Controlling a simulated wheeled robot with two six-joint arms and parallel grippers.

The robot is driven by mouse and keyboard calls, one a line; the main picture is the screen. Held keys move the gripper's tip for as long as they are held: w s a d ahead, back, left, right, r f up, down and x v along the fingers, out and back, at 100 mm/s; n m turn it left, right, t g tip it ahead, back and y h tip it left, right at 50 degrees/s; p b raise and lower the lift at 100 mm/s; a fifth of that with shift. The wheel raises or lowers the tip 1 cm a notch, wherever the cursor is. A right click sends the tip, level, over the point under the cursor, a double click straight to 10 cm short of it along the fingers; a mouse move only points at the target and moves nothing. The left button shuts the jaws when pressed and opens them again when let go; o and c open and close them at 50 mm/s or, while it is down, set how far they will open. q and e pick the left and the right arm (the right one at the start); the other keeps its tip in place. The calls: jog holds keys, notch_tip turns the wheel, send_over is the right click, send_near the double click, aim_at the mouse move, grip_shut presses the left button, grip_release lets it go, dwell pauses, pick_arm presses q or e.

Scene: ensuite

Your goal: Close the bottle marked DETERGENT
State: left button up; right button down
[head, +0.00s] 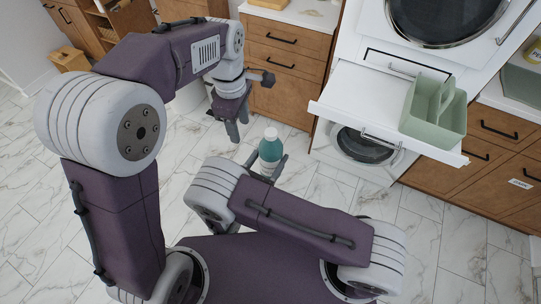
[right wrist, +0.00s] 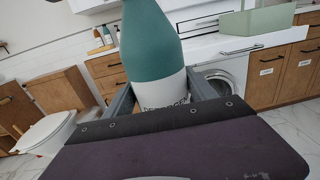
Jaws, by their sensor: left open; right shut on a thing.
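The detergent bottle (head: 269,151) is teal with a white lower part and a pale top in the head view. I cannot tell whether that top is a cap or a bare neck. The bottle also fills the middle of the right wrist view (right wrist: 152,45), with dark, partly hidden lettering on its white band; its top is cut off there. My right gripper (head: 267,166) is shut on the bottle's lower part and holds it roughly upright. My left gripper (head: 235,122) is open, pointing down, above and left of the bottle in the head view, not touching it. No loose cap shows.
A pulled-out white shelf (head: 350,92) bears a green caddy (head: 433,112) at the right, above a front-loading washer (head: 365,145). Wooden drawer cabinets (head: 285,65) stand behind. A toilet (right wrist: 45,135) shows at left in the right wrist view. Marble floor around me is clear.

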aim_at(271, 132)
pick_arm(q)
jog(key=d+r+n, duration=0.4)
jog(key=d, duration=0.1)
jog(key=d+r+n, duration=0.2)
jog(key=shift+s+d+n, duration=0.3)
jog(key=shift+d, duration=0.05)
jog(key=shift+s+d+r+n, duration=0.15)
jog(key=shift+d+r+n, duration=0.1)
jog(key=shift+n, duration=0.15)
notch_tip(271, 132, down, 8)
jog(key=shift+f, duration=0.1)
jog(key=shift+a, duration=0.1)
